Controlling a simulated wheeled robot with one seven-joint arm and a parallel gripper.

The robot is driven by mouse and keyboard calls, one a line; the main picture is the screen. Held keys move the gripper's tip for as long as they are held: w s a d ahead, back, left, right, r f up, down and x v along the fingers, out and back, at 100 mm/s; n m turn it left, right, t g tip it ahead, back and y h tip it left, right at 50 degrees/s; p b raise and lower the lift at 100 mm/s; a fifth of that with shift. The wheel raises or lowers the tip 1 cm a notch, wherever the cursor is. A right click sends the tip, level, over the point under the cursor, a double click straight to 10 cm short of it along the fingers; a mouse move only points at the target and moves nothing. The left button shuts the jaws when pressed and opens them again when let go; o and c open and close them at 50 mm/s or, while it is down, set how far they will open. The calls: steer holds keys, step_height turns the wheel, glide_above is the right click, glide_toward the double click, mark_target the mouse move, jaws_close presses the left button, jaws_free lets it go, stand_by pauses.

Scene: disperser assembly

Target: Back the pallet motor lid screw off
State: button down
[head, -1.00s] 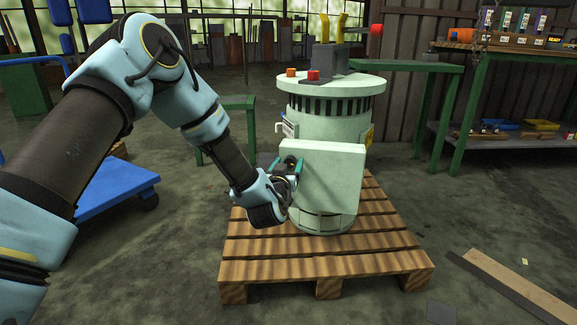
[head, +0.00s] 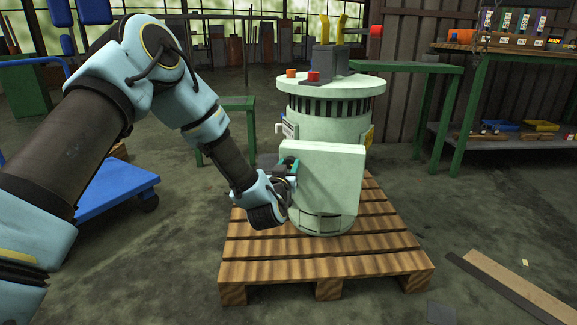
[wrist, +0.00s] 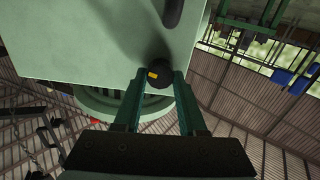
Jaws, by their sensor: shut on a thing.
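The pale green motor (head: 325,125) stands upright on a wooden pallet (head: 325,270). A flat, pale green lid box (head: 325,178) is on its near side; its wall also fills the upper left of the wrist view (wrist: 80,45). The lid screw (wrist: 159,77) shows in the wrist view as a dark round knob with a small yellow mark, close against the box. My gripper (wrist: 157,80) has its two teal fingers shut on the screw. In the head view my gripper (head: 285,170) is at the left side of the box, and the screw cannot be made out there.
A blue cart (head: 110,190) stands on the left. A green workbench (head: 470,60) with bins stands at the back right. Loose planks (head: 515,285) lie on the floor at the right. The floor in front of the pallet is clear.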

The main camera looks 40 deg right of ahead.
steer(key=n, duration=0.5)
steer(key=shift+w, duration=0.1)
steer(key=n, duration=0.6)
steer(key=shift+a+f, duration=0.1)
steer(key=n, duration=0.5)
steer(key=shift+f, duration=0.1)
steer(key=n, duration=0.5)
steer(key=shift+n, duration=0.5)
steer(key=shift+c, duration=2.3)
jaws_free()
